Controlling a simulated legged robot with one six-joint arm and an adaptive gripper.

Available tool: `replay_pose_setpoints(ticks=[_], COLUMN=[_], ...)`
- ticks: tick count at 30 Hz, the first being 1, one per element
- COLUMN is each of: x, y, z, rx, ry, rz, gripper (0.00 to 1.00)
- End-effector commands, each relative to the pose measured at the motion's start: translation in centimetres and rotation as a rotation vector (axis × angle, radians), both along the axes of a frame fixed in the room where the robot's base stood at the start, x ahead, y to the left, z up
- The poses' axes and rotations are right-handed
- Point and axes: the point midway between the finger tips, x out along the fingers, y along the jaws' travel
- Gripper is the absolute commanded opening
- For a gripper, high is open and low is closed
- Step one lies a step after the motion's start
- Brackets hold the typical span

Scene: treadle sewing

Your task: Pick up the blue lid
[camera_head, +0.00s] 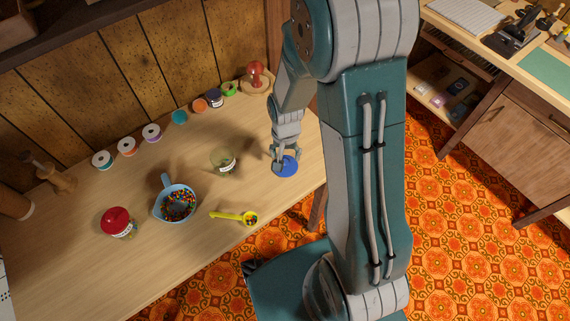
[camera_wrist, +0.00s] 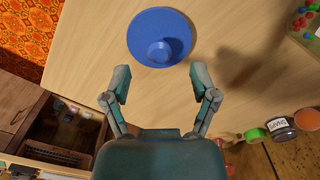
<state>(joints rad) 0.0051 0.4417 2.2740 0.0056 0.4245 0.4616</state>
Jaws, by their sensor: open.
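The blue lid (camera_head: 287,167) lies on the wooden table near its right end in the head view. In the wrist view the blue lid (camera_wrist: 159,37) is a round disc with a smaller raised round knob on it. My gripper (camera_head: 283,158) is over the lid in the head view and hides part of it. In the wrist view my gripper (camera_wrist: 160,80) is open and empty, with one finger on each side. The lid lies just beyond the fingertips, apart from them in the picture.
A glass jar (camera_head: 223,161) stands left of the lid. Further left are a yellow scoop (camera_head: 232,216), a blue cup (camera_head: 176,203) of colourful beads and a red-lidded jar (camera_head: 118,222). Spools and small jars line the wall. The table (camera_head: 270,205) around the lid is mostly clear.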

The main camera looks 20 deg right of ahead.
Motion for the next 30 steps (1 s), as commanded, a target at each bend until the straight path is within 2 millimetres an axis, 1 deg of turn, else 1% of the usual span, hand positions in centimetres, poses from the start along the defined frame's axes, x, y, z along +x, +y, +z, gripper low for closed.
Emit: replay_pose_setpoints(ticks=[1,3,6,9,15,16,18,21,23,30], x=[-0.2,-0.3,-0.2,-0.2,-0.2,-0.2,-0.2,-0.2,-0.2,-0.2], y=[0.0,0.0,0.2,0.2,0.2,0.2,0.1,0.1,0.1,0.1], z=[-1.0,-2.1,-3.1,-3.6,-3.6,-3.6,-3.6,-3.6,-3.6,-3.6], rx=[0.000,-0.001,-0.003,-0.002,-0.003,-0.003,-0.002,-0.002,-0.002,-0.002], ry=[0.007,0.006,0.004,0.002,0.001,0.001,0.001,0.001,0.001,0.002], rz=[0.000,0.000,0.000,0.001,0.001,0.001,0.001,0.001,0.001,0.000], gripper=[0.76,0.76,0.76,0.76,0.76,0.67,0.40,0.13,0.11,0.10])
